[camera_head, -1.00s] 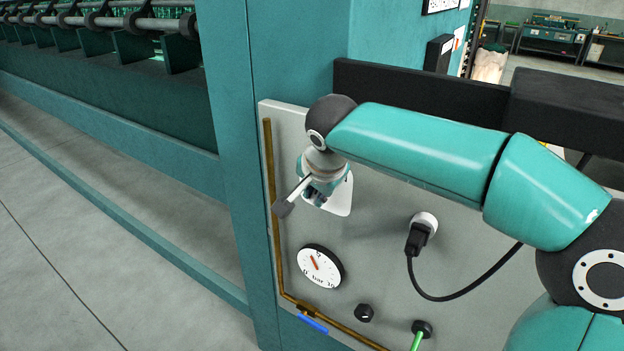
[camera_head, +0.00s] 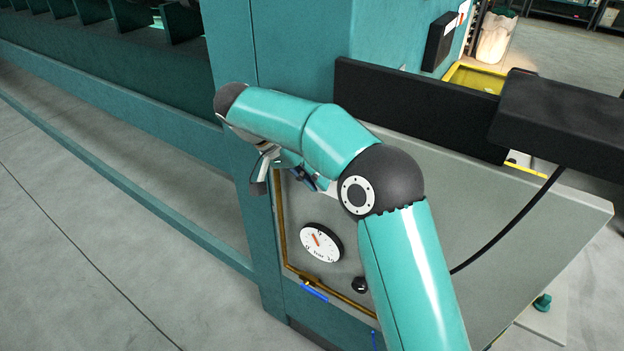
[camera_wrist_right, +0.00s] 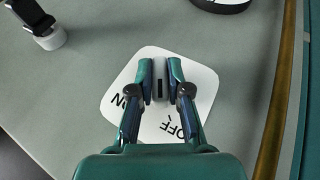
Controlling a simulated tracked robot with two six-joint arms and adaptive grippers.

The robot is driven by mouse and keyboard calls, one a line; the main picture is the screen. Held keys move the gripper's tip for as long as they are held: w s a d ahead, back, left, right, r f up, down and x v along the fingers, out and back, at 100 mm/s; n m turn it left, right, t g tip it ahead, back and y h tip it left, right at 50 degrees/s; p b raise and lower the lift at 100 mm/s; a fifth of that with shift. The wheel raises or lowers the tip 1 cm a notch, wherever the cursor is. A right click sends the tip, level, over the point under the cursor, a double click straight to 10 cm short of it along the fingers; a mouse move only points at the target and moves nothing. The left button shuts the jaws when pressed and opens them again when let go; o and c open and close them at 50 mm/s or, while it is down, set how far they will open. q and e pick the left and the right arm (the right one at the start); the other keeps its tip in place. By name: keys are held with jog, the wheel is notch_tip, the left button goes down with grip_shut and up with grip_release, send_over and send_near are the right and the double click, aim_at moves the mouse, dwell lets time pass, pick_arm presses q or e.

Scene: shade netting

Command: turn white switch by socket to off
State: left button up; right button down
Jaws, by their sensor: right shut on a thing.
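The white switch plate (camera_wrist_right: 205,82) shows in the right wrist view, with printed ON at its left and OFF below, near my wrist. My right gripper (camera_wrist_right: 160,75) is over the middle of the plate, its fingers closed on the small pale switch knob (camera_wrist_right: 160,90) between them. Which mark the knob points to I cannot tell. In the head view my right gripper (camera_head: 311,181) is partly hidden behind my arm, which also covers most of the plate. A black plug in the white socket (camera_wrist_right: 53,40) shows at the wrist view's top left. My left gripper is not in view.
A brown pipe (camera_head: 281,225) with a blue handle (camera_head: 314,293) runs along the panel's left edge. A dark beam (camera_head: 415,105) crosses above the panel. Open floor lies left.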

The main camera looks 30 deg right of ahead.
jog(key=shift+d+g+h, duration=0.15)
jog(key=shift+g+h, duration=0.25)
jog(key=shift+g, duration=0.4)
jog(key=c, duration=1.1)
grip_release()
jog(key=shift+d, duration=0.15)
jog(key=shift+w+f, duration=0.1)
jog(key=shift+n, duration=0.3)
